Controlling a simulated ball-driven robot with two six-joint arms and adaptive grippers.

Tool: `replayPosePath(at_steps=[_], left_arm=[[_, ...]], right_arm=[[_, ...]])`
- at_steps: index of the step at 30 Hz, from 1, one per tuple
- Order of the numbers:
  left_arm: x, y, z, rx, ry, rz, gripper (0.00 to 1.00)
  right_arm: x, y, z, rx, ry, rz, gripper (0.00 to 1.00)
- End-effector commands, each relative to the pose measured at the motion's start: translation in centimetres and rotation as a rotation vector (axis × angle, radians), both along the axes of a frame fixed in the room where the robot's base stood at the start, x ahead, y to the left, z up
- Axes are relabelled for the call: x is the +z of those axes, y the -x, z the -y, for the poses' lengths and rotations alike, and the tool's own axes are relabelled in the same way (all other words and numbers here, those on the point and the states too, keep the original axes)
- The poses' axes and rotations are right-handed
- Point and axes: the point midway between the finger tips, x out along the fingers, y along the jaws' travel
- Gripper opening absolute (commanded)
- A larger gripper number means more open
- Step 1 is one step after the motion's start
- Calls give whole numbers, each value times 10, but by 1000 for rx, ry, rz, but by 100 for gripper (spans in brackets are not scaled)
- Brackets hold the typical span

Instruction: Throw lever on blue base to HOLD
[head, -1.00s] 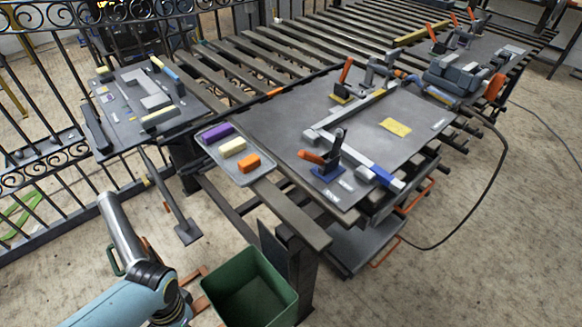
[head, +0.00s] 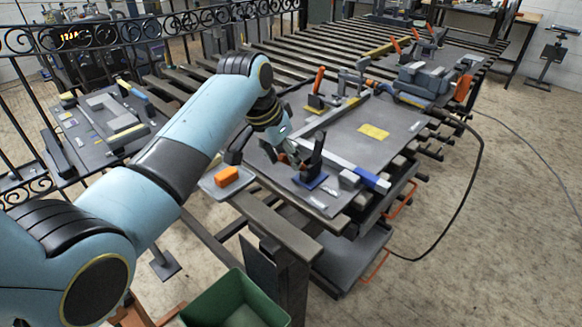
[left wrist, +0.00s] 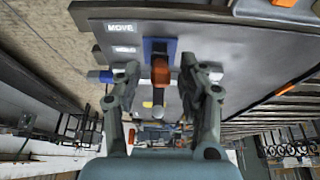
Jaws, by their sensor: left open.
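The blue base (head: 310,181) sits near the front corner of the grey table plate, with its dark upright lever bracket (head: 317,150) on it. My left gripper (head: 275,154) has come in from the left, just beside the lever. It covers the orange handle in the head view. In the left wrist view the orange handle (left wrist: 160,70) shows between the two spread fingers of my open left gripper (left wrist: 160,80), with the blue base (left wrist: 150,46) beyond. I cannot tell whether a finger touches it. A MOVE label (left wrist: 119,28) and a second, blurred label (left wrist: 124,50) lie beside the base. My right gripper is out of view.
A second orange lever on a yellow base (head: 317,100) stands farther back. A grey bar with a blue end (head: 372,180) lies right of the blue base. A tray with an orange block (head: 227,176) is under my arm. A green bin (head: 235,303) stands below.

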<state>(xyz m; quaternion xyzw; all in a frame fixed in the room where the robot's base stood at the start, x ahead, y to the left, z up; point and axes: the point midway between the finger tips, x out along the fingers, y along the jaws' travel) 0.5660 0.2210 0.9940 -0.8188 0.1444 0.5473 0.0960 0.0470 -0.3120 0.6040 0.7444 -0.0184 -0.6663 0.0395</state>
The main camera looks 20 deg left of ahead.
Motion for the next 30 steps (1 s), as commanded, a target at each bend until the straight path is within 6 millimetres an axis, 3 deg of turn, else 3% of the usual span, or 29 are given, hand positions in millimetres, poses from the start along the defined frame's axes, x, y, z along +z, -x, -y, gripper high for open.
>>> replayPosePath(at_steps=[7,19,28,30], left_arm=[[-35,-14,5,0,0,0,40],[-42,-16,6,0,-1,1,39],[-42,-16,6,0,-1,0,0],[-42,-16,6,0,-1,0,0]], right_arm=[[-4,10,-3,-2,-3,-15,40],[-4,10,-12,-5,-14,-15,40],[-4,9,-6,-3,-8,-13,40],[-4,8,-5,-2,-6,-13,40]])
